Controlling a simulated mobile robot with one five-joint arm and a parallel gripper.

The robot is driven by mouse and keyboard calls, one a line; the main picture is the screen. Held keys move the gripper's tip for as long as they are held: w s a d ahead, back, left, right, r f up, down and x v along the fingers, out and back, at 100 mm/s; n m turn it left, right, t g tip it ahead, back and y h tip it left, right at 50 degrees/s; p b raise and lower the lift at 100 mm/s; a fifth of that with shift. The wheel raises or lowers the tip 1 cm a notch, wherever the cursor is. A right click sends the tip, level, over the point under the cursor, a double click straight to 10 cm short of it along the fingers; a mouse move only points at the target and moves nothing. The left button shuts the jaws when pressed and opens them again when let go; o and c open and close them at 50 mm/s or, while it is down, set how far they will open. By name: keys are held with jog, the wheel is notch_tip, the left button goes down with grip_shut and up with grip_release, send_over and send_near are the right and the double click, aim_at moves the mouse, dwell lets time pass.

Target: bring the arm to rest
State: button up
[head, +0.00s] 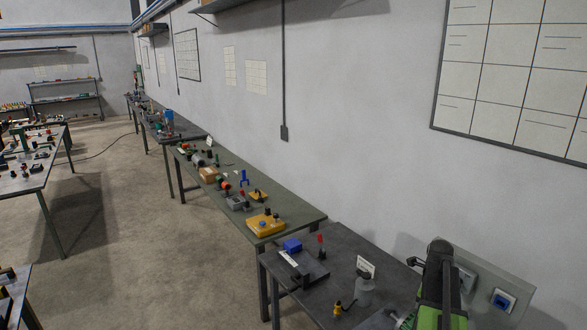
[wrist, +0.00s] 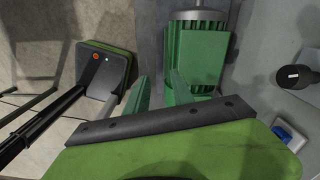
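My arm, green and black, rises at the lower right of the head view, close to the wall and over the near end of the dark bench (head: 340,262). My gripper's fingertips cannot be made out in that view. In the wrist view my gripper (wrist: 160,92) shows two green fingers standing apart, with nothing seen between them. A green motor with a grey shaft (wrist: 200,52) lies just beyond the right finger. I cannot tell whether they touch.
A blue socket (head: 503,300) is on the wall at right. The concrete floor (head: 190,255) at left is largely clear.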

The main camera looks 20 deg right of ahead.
jog(key=w+a+f+n+b, duration=0.3)
jog(key=a+f, duration=0.1)
jog(key=a, duration=0.5)
jog(key=w+a+f+n+b, duration=0.25)
jog(key=a+f+b, duration=0.2)
jog(key=a, duration=0.45)
jog(key=w+a+f+n+b, duration=0.3)
jog(key=w+a+f, duration=0.15)
jog(key=a, duration=0.45)
jog(key=s+a+f+n+b, duration=0.2)
jog(key=a+n, duration=0.6)
jog(key=n, duration=0.2)
jog(key=s+a+f+n+b, duration=0.3)
jog(key=a+n, duration=0.6)
jog(key=n, duration=0.2)
jog(key=shift+s+f, duration=0.15)
jog(key=shift+f, duration=0.05)
